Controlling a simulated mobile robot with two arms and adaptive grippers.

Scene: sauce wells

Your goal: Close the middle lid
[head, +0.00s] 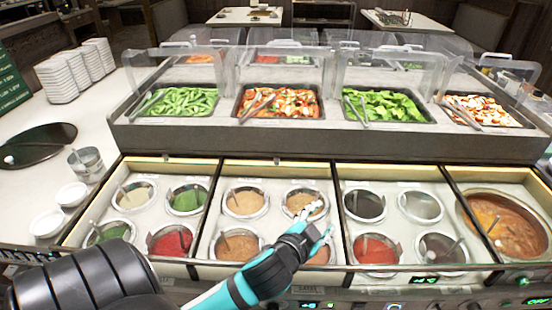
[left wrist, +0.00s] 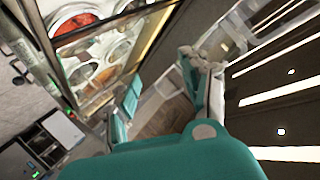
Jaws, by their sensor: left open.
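The middle bay (head: 270,180) of the front counter holds several round wells of tan and brown sauce. No lid covers these wells. Clear upright lid panels stand at the rear food row, one of them (head: 285,68) near the middle; which one is the middle lid is hard to tell. My left gripper (head: 320,222) reaches over the right front part of the middle bay and partly hides a well there. Its fingers are apart, with nothing seen between them. The fingers also show in the left wrist view (left wrist: 167,100). My right gripper is out of view.
Sauce wells flank the middle bay, and a large soup pot (head: 507,227) sits at the right. Behind are trays of greens (head: 180,101) and other food with tongs. Plates (head: 65,80), white bowls and a metal cup (head: 86,164) stand on the left counter.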

